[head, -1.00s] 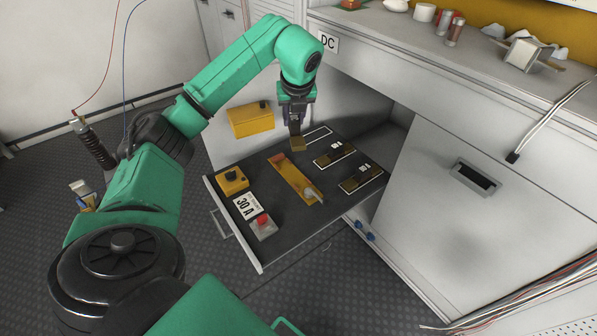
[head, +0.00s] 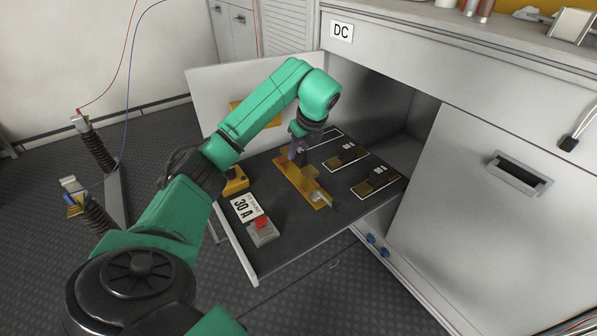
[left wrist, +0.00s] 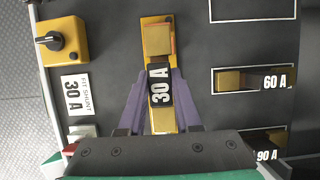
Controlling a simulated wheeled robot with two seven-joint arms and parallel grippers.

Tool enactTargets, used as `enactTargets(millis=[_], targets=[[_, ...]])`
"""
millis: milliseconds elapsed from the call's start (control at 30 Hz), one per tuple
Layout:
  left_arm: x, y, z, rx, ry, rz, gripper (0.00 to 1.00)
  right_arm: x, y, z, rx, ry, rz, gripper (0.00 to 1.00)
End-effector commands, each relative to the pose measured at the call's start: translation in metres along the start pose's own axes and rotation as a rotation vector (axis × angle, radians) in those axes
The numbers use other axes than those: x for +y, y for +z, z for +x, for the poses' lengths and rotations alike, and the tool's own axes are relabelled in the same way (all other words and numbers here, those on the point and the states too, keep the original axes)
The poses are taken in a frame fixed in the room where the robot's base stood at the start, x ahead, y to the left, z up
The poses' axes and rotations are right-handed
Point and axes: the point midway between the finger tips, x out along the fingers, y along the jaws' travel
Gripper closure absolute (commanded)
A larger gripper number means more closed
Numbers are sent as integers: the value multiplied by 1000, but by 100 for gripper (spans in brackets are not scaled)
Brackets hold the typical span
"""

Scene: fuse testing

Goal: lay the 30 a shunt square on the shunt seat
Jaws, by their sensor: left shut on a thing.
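The 30 A shunt (left wrist: 159,84) has brass end blocks and a black band marked 30 A. My left gripper (head: 299,153) is shut on its middle, with purple fingers on both sides in the left wrist view (left wrist: 160,98). The shunt seat is a long yellow plate (head: 310,192) on the dark drawer floor. The shunt is over the far part of the seat and looks roughly in line with it. I cannot tell whether it touches the seat. The gripper mostly hides the shunt in the head view. My right gripper is not in view.
The 60 A shunt (left wrist: 234,80) and 90 A shunt (left wrist: 240,139) lie in white outlines to the right; another outline (left wrist: 252,10) is empty. A yellow knob box (left wrist: 68,44), a 30 A card (left wrist: 76,94) and a red-button box (head: 262,232) are left of the seat.

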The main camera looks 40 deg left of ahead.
Motion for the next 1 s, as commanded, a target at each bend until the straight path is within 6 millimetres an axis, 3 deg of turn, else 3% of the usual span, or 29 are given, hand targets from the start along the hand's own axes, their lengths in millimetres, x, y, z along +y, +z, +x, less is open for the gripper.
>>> enactTargets(millis=[267,500,533,600,900,1000], targets=[[0,-19,44,0,-1,1,100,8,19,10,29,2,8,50],[-1,-19,46,-1,-3,0,100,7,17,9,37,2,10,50],[0,-19,46,-1,-2,1,60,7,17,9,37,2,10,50],[0,-19,46,-1,-2,1,38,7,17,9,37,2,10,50],[0,-19,44,-1,-2,1,38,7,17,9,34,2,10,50],[-1,-18,34,-1,-4,1,38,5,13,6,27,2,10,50]])
